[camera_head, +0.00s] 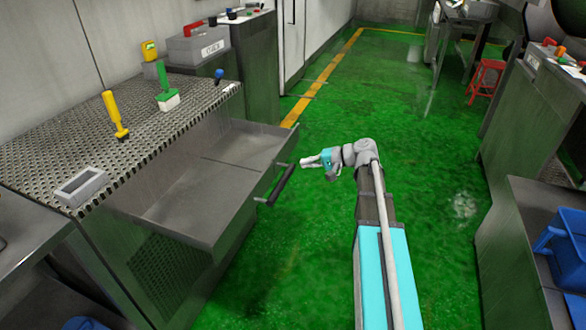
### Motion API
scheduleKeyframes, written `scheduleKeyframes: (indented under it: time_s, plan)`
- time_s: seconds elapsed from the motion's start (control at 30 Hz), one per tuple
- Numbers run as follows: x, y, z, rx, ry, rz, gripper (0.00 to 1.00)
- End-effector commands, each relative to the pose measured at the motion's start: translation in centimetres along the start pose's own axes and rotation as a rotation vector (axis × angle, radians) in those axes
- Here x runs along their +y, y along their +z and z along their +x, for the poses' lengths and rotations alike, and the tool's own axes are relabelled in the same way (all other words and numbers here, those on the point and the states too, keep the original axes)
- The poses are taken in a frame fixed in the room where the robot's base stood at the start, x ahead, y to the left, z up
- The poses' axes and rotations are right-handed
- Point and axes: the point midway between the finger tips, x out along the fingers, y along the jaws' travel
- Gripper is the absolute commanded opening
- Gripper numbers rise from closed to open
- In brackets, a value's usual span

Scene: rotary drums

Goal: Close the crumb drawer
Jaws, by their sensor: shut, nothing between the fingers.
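The crumb drawer (184,203) is a wide, shallow grey metal tray, pulled well out from under the perforated metal top (60,140) of the unit on the left. It looks empty. Its dark bar handle (281,185) stands off the drawer's front panel, facing right. My gripper (304,162) is shut and holds nothing. In the picture it is just right of the handle's upper end, with its fingertips pointing left toward the drawer. A small gap shows between the fingertips and the handle. I cannot tell their height difference.
A yellow-handled tool (115,114), a green-handled tool (166,90) and a grey frame (81,187) stand on the perforated top. The green floor (300,265) is open around my arm. Machines, a red stool (487,78) and a blue bin (565,245) are at right.

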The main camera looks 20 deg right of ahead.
Motion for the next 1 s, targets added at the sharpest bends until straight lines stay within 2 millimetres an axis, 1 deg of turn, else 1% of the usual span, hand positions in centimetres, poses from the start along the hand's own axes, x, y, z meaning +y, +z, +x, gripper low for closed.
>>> scheduleKeyframes:
  time_s: [0.03,0.3,0.43,0.6,0.7,1.0]
  plan:
    - [1.7,-0.9,0.1,0.013,-0.029,0.006,0.00]
    - [4.9,-4.4,-1.9,0.081,-0.198,0.036,0.00]
    - [6.1,-5.8,-3.0,0.109,-0.266,0.046,0.00]
    - [7.0,-6.8,-4.1,0.133,-0.327,0.053,0.00]
    - [7.1,-7.1,-4.5,0.140,-0.346,0.055,0.00]
    - [7.0,-7.2,-4.8,0.143,-0.353,0.056,0.00]
